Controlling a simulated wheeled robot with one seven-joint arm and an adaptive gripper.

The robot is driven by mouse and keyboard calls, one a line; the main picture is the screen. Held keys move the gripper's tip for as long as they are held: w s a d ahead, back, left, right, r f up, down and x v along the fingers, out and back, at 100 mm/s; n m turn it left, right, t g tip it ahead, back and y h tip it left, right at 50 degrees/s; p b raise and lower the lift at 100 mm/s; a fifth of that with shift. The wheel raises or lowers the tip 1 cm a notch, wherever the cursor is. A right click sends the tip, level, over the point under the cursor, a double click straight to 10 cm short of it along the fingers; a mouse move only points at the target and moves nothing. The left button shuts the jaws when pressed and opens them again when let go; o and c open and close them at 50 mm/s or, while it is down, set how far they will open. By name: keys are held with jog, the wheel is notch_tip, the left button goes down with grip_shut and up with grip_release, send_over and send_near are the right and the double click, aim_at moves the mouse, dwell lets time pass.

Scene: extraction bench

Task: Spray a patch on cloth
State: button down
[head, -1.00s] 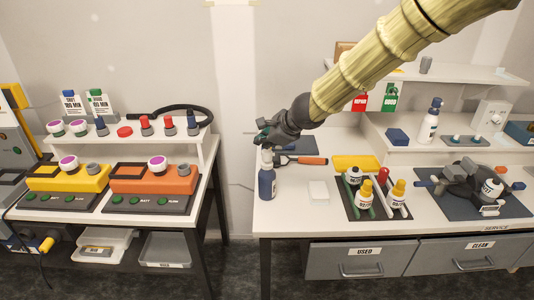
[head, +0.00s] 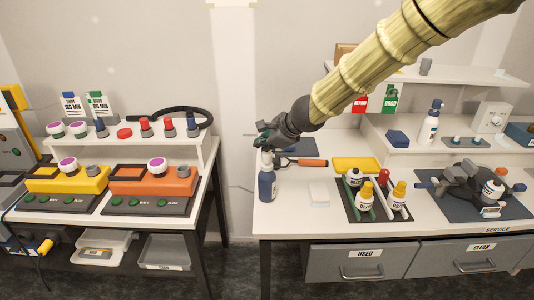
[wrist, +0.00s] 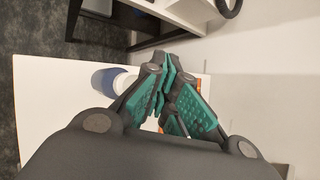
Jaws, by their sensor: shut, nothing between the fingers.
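A dark blue spray bottle (head: 267,185) with a white upper part stands upright near the left edge of the right-hand bench. My gripper (head: 263,143) is right at the top of the bottle and hides its spray head. In the wrist view, my gripper's green-padded fingers (wrist: 168,80) are closed together with nothing between them. The blue bottle (wrist: 104,79) shows just left of the fingers there; I cannot tell if they touch it. A small white cloth-like square (head: 318,193) lies flat on the bench, right of the bottle.
An orange-handled tool (head: 308,162) lies behind the bottle. A dark tray (head: 352,213) of small bottles and a yellow tray (head: 356,164) are to the right. A second bench (head: 215,170) with orange and yellow units stands left, across a gap.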

aim_at(265, 154)
jog(key=shift+f+b, duration=0.4)
dwell(0.5)
jog(key=shift+r, duration=0.15)
jog(key=shift+r+p, duration=0.95)
notch_tip(265, 154, up, 6)
jog(key=p, duration=0.5)
jog(key=shift+p, duration=0.3)
dwell(0.4)
